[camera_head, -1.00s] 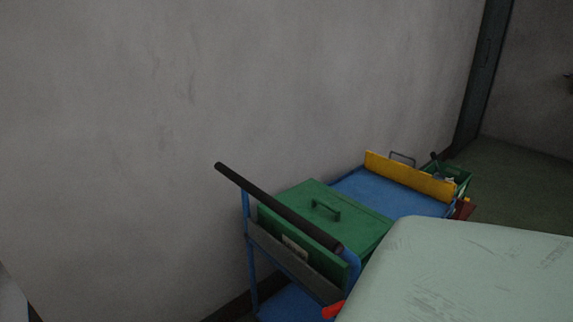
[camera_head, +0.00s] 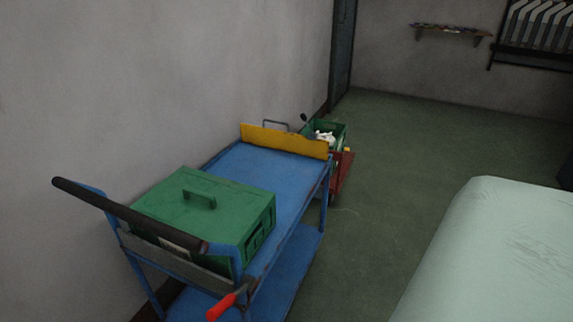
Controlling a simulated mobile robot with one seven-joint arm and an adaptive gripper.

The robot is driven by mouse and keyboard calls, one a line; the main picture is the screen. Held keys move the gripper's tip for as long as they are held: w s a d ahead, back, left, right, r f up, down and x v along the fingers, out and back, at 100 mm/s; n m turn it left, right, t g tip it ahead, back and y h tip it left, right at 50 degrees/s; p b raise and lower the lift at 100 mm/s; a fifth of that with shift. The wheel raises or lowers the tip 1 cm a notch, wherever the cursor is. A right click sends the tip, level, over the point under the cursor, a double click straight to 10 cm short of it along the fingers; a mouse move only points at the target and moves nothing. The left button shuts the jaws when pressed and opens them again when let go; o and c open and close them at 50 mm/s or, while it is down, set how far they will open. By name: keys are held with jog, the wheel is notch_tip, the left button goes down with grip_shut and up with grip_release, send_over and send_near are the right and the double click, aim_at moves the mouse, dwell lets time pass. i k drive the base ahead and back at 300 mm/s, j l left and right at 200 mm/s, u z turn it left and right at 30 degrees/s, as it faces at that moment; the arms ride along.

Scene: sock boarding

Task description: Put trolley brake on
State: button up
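A blue two-shelf trolley (camera_head: 283,173) stands along the wall at the left in the head view. It has a black push handle (camera_head: 125,213) at its near end and a yellow board (camera_head: 284,140) across its far end. A red lever (camera_head: 221,307) sticks out low at the trolley's near right corner and looks like the brake lever. Its lower end and the trolley's wheels are hidden or out of frame. A green lidded box (camera_head: 228,205) sits on the top shelf near the handle. My gripper is not in view.
A pale green rounded surface (camera_head: 500,240), perhaps mine, fills the lower right. Beyond the trolley stands a green crate (camera_head: 340,130) with white contents over a red part (camera_head: 343,175). Green floor (camera_head: 400,140) is open to the right. A shelf (camera_head: 450,30) and a rack (camera_head: 540,35) are on the far wall.

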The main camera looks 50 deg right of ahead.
aim_at(248, 282)
jog(key=z, duration=0.9)
jog(key=k+l+z, duration=0.2)
jog(key=z, duration=0.2)
jog(key=k+l+z, duration=0.4)
jog(key=j, duration=0.1)
